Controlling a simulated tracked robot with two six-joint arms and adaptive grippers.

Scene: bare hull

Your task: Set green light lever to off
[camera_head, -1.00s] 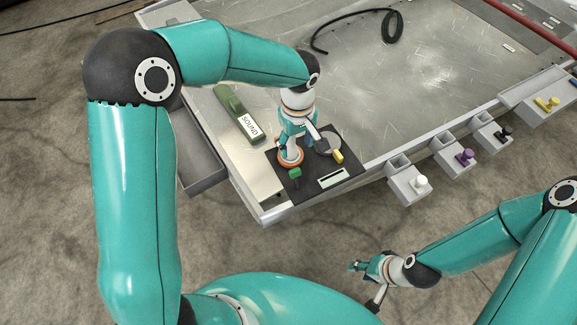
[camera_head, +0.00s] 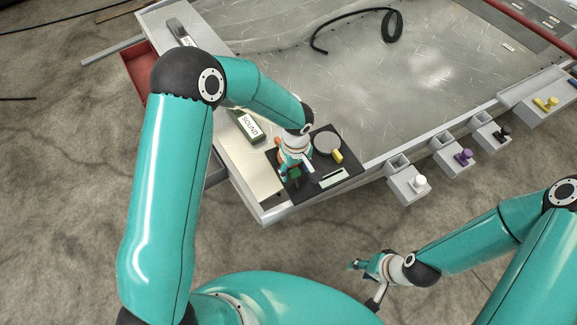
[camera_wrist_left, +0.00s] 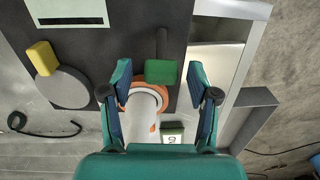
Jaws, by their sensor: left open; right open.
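The green lever handle (camera_head: 295,173) is at the near left part of a black panel (camera_head: 310,185), partly covered by my left gripper in the head view. In the left wrist view the green handle (camera_wrist_left: 161,72) sits on a dark stem, between my left fingertips. My left gripper (camera_wrist_left: 160,80) is open around the handle, with a gap on each side; it also shows in the head view (camera_head: 292,170). My right gripper (camera_head: 357,266) is open and empty, off the hull at the lower middle.
A white-and-orange cylinder (camera_wrist_left: 145,105) stands close to the green handle. A grey disc (camera_head: 325,143) with a yellow handle (camera_head: 336,155) is on the same panel. A SOUND-labelled green block (camera_head: 249,125) lies farther left. White (camera_head: 420,181) and purple (camera_head: 464,156) knobs line the edge.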

